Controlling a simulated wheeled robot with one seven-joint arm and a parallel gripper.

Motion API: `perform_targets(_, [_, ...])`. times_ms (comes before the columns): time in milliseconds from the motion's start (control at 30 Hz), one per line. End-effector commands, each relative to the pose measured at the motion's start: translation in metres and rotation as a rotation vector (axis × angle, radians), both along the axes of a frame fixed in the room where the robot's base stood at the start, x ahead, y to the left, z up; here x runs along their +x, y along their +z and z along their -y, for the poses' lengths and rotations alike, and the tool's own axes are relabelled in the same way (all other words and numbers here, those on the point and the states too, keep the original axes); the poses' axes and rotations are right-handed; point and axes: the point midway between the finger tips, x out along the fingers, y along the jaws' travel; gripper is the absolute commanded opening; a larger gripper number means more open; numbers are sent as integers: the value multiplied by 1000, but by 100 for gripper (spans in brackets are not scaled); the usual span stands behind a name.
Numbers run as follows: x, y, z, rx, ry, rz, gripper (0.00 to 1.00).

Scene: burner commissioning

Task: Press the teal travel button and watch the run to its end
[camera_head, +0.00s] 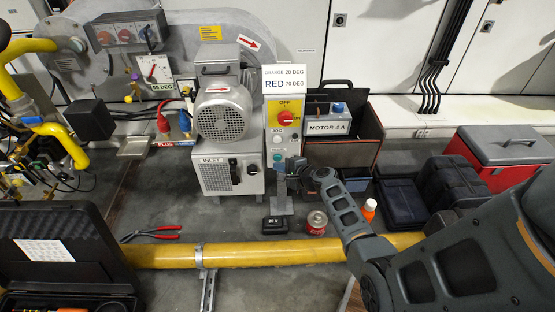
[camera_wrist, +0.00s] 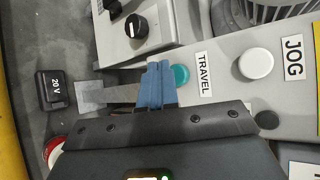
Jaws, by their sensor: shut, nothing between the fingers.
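The teal travel button (camera_wrist: 180,75) shows in the wrist view on a grey control box beside the TRAVEL label (camera_wrist: 203,75). In the head view the teal button (camera_head: 277,157) sits below the white JOG button (camera_head: 277,140). My gripper (camera_wrist: 160,72) is shut and empty, its blue fingers together. The fingertips are right at the button's edge and hide a little of it; I cannot tell whether they touch it. In the head view my gripper (camera_head: 288,165) is in front of the lower control box.
A red rotary switch on yellow (camera_head: 287,118) is above the buttons. The INLET unit (camera_head: 230,174) is left, the MOTOR 4 A box (camera_head: 328,128) right. A black 20 V block (camera_head: 274,224), a can (camera_head: 316,222) and a yellow pipe (camera_head: 240,254) are in front.

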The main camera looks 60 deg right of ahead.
Motion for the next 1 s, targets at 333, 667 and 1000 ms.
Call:
perform_targets(333, [3, -1, 5, 0, 0, 0, 0])
perform_targets(667, [4, 0, 7, 0, 0, 0, 0])
perform_targets(1000, [5, 0, 9, 0, 0, 0, 0])
